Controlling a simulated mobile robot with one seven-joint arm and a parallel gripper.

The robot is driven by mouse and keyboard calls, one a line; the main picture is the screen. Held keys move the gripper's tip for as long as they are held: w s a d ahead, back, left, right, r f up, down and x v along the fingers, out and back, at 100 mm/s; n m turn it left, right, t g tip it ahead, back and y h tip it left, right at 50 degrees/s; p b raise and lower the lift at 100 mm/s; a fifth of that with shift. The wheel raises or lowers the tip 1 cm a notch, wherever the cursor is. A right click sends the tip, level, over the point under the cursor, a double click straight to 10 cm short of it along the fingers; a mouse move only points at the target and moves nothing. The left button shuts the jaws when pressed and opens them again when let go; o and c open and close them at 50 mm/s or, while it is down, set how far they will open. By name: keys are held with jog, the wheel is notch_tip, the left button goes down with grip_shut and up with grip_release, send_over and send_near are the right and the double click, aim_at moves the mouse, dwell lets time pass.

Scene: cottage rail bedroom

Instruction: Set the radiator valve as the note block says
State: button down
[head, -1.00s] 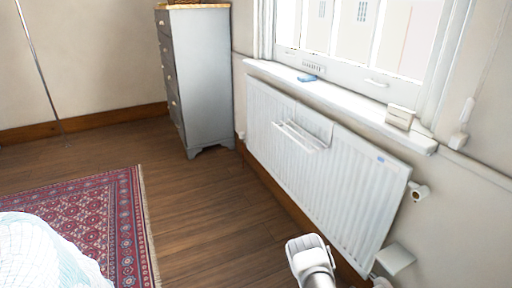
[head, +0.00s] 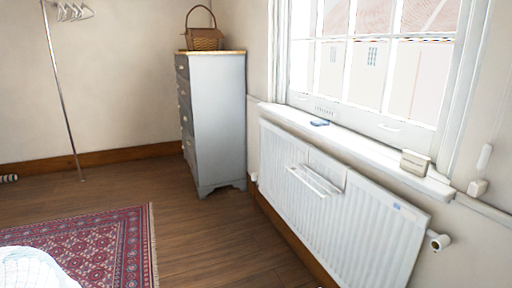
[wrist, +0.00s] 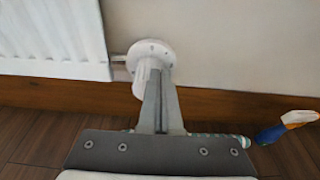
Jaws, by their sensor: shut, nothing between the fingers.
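In the wrist view the radiator valve (wrist: 154,50) is a white round dial with small marks on its rim, on a short pipe at the radiator's right end. A white stem or lever on it points downward. My gripper (wrist: 158,76) is shut and empty, its grey fingers together right at the valve; I cannot tell whether they touch it. The fingers hide part of the valve, and its setting cannot be read. A small cream block (head: 415,162) on the window sill may be the note block; no writing on it is legible. My gripper is outside the head view.
A blue item (head: 320,122) lies on the sill. A blue, white and orange object (wrist: 285,126) is right of my gripper. A grey dresser (head: 217,120) stands beyond.

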jog(key=f+p+v, duration=0.1)
jog(key=v, duration=0.5)
jog(key=shift+s+p, duration=0.15)
jog(key=shift+p, duration=0.25)
jog(key=shift+a, duration=0.15)
